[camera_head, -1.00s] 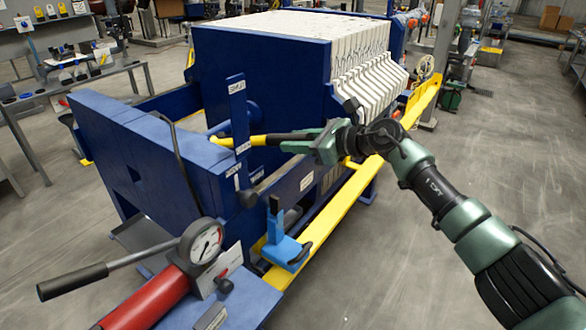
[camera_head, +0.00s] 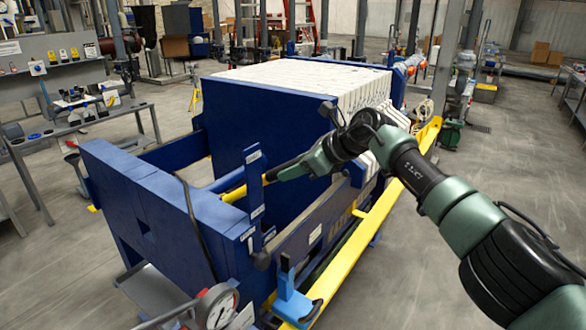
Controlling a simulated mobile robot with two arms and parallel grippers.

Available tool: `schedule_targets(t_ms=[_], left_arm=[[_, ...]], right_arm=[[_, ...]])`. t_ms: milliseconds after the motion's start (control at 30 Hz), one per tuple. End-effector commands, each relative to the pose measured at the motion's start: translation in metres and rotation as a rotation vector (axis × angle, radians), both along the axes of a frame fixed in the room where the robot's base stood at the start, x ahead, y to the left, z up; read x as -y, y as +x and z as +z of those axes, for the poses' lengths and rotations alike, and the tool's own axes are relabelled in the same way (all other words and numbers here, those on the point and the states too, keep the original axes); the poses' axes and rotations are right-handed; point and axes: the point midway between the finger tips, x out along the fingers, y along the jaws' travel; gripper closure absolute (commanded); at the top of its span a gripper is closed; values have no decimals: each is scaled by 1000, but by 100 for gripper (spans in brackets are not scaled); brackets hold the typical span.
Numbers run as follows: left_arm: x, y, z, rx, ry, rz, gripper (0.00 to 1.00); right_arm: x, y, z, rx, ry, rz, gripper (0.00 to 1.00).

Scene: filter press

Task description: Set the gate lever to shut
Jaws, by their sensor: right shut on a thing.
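The gate lever is a yellow bar (camera_head: 236,194) that runs across an upright blue plate (camera_head: 254,188) at the near side of the blue press. The plate carries small white labels near its top and lower down; their lettering is too small to read. The lever crosses the plate between the top label and the lower one, tilted up toward the right. My right gripper (camera_head: 283,171) reaches in from the right, its dark fingers shut on the lever's end just right of the plate. The fingers hide that end. My left gripper is not in view.
The press's white plate stack (camera_head: 310,80) stands behind the lever. A yellow rail (camera_head: 375,235) runs along the right side. Open floor lies on the right.

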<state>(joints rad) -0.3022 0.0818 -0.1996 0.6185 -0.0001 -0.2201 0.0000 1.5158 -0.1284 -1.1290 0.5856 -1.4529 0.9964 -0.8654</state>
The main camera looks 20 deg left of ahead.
Motion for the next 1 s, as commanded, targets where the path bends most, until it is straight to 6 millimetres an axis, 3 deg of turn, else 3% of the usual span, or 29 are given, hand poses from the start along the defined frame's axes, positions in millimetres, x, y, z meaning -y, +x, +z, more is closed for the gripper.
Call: schedule_targets(t_ms=[33, 100, 133, 200, 633, 1000], left_arm=[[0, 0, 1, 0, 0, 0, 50], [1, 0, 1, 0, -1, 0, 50], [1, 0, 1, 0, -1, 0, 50], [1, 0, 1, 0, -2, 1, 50], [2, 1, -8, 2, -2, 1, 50], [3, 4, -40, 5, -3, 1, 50]], right_arm=[[-3, 0, 9, 9, 14, 0, 100], [-3, 0, 10, 10, 15, 1, 100], [-3, 0, 10, 10, 15, 1, 61], [-3, 0, 9, 9, 14, 2, 48], [6, -1, 9, 8, 9, 1, 48], [47, -17, 44, 9, 10, 2, 48]])
